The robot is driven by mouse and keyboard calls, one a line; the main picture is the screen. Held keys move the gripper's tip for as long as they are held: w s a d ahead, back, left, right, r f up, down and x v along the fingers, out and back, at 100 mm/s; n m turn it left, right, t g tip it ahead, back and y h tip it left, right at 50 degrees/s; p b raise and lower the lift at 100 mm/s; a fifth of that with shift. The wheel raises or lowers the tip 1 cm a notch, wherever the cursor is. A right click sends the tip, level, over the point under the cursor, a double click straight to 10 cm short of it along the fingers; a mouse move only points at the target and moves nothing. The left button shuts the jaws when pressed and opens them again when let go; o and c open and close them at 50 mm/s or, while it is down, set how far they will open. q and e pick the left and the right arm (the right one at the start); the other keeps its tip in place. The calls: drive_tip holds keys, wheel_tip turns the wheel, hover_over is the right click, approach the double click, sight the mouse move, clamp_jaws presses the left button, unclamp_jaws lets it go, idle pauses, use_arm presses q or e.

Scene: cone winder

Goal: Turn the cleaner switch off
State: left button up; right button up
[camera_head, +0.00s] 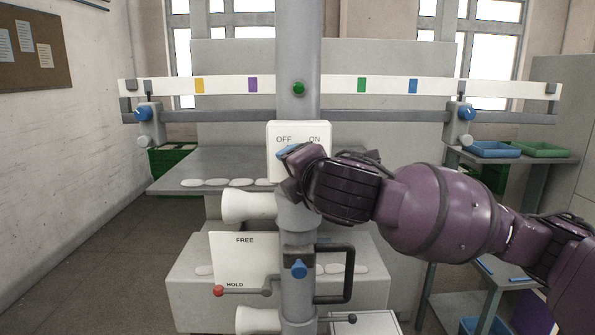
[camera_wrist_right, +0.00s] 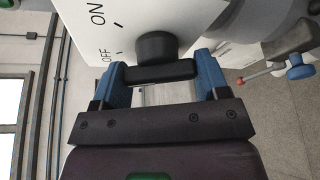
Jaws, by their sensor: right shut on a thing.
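The cleaner switch is on a white plate (camera_head: 273,133) marked OFF and ON, fixed to the grey column in the middle of the head view. Its black knob (camera_wrist_right: 155,48) with a dark bar handle (camera_wrist_right: 160,73) shows in the right wrist view, beside the OFF and ON marks. My right gripper (camera_wrist_right: 162,82) is shut on the bar, with one blue finger at each end. In the head view the right gripper (camera_head: 290,153) covers the knob at the plate's lower part. I cannot tell for sure which mark the knob points to. My left gripper is not in view.
Below the plate stand a white cone (camera_head: 247,207), a FREE/HOLD panel (camera_head: 240,258) with a red-tipped lever (camera_head: 219,291), and a black handle (camera_head: 350,275). A white rail (camera_head: 320,87) with coloured tags crosses behind. Blue (camera_head: 492,149) and green trays (camera_head: 542,150) stand at right.

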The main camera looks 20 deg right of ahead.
drive_tip(key=shift+n+h, duration=0.3)
drive_tip(key=shift+n, duration=0.1)
idle(0.3)
drive_tip(key=o, duration=0.9)
drive_tip(key=shift+o, duration=0.2)
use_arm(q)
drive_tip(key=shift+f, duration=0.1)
use_arm(e)
drive_tip(key=shift+s, duration=0.1)
use_arm(q)
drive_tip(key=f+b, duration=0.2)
drive_tip(key=b, duration=0.1)
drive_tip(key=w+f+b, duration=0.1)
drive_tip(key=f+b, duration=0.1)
drive_tip(key=b, duration=0.1)
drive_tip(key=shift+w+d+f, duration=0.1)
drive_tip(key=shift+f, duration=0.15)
use_arm(e)
drive_tip(key=s+r, duration=0.2)
drive_tip(key=s, duration=0.8)
drive_tip(key=shift+d, duration=0.35)
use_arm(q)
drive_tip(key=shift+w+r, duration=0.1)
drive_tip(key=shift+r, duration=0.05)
use_arm(e)
drive_tip(key=shift+s, duration=0.15)
